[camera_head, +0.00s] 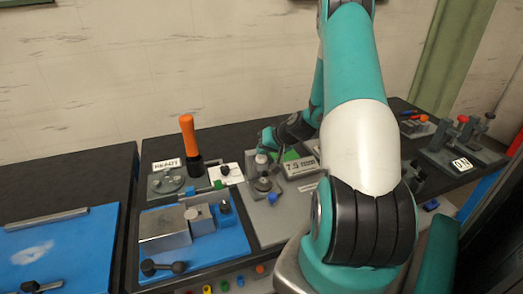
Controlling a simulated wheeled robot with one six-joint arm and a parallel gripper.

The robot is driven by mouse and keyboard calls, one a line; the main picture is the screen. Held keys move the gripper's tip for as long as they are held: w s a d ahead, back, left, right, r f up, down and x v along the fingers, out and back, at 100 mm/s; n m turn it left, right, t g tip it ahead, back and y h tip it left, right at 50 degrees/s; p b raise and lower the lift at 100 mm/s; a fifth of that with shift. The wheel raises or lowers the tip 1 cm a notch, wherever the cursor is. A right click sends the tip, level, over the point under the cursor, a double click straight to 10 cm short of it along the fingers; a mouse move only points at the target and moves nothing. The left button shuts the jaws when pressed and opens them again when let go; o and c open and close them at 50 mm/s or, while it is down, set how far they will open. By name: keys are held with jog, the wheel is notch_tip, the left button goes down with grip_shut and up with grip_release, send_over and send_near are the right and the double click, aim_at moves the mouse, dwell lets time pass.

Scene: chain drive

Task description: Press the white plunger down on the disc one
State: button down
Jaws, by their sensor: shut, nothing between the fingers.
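A small white plunger (261,159) stands upright on a grey press fixture left of the arm, above a small dark round disc (263,184). My gripper (264,150) is at the end of the teal arm, close to the top of the plunger. It is shut and holds nothing. It is small and dark here, so I cannot tell whether it touches the plunger. A grey box (300,166) with a display reading about 7.5 stands right of the plunger. My arm hides part of the bench behind and right of the fixture.
An orange-handled lever (188,138) stands at the left by a READY sign. In front, a blue mat (165,262) holds grey metal blocks (166,229). A white plate with a black knob (226,172) lies between. Clamps (468,135) stand far right.

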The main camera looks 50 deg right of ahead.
jog(key=shift+s+a+f+b, duration=0.2)
jog(key=shift+f+b, duration=0.4)
jog(key=shift+f, duration=0.2)
dwell(0.6)
jog(key=shift+r, duration=0.1)
jog(key=shift+w+d+r+p, duration=0.1)
jog(key=shift+r+p, duration=0.7)
jog(key=shift+r, duration=0.45)
jog(key=shift+w+d+r+p, duration=0.1)
jog(key=shift+r+p, duration=0.65)
jog(key=shift+r, duration=0.55)
notch_tip(320, 180, up, 5)
jog(key=p, duration=0.3)
